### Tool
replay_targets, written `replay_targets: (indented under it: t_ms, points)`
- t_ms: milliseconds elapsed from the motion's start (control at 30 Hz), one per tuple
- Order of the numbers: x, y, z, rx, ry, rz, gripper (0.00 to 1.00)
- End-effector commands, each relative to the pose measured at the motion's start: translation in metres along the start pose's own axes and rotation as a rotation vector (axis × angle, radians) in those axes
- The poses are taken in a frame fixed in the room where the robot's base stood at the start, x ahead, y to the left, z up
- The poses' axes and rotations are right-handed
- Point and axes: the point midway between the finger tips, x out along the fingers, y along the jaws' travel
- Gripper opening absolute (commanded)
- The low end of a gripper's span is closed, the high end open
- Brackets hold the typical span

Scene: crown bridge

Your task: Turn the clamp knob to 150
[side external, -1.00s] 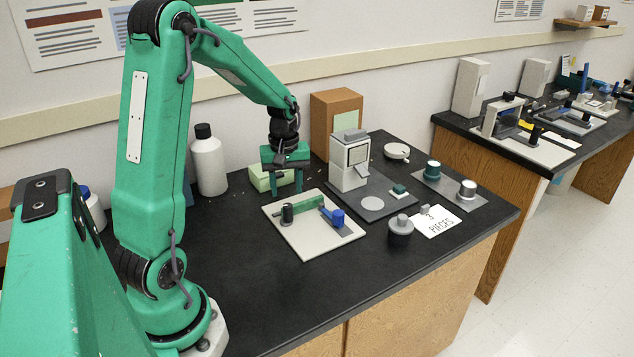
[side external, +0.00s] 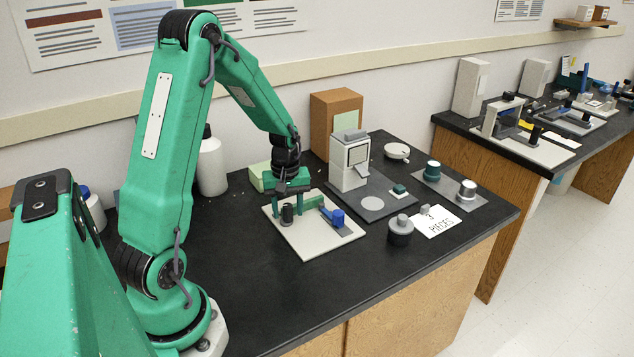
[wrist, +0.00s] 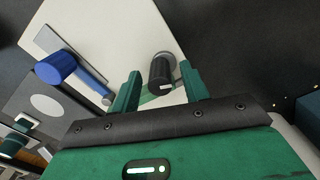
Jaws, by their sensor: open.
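A pale square board (side external: 314,246) lies on the black bench. I cannot tell from any label which is the clamp knob. My gripper (side external: 287,206) is open, pointing down with its fingers either side of the dark knob. In the wrist view the dark knob (wrist: 161,72), with a small white mark, shows between the fingertips (wrist: 160,78). The blue knob (wrist: 57,66) is to the left. No scale or number is readable.
A white and grey device (side external: 349,170) on a dark plate stands right of the board. A dark round piece with a grey top (side external: 401,230) and a card reading "3 PIECES" (side external: 437,222) are farther right. A white bottle (side external: 212,167) stands behind. The bench in front is clear.

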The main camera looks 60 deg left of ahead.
Motion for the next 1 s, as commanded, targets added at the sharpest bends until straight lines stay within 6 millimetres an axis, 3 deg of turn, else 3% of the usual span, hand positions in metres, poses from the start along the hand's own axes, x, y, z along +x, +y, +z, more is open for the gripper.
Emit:
replay_targets:
  t_ms: [33, 233, 1000]
  points:
    - [0.0, 0.0, 0.0, 0.0, 0.0, 0.0, 0.39]
    - [-0.0002, 0.0, 0.0, 0.0, 0.0, 0.0, 0.0]
    - [-0.0005, 0.0, -0.0001, 0.24, 0.0, 0.0, 0.0]
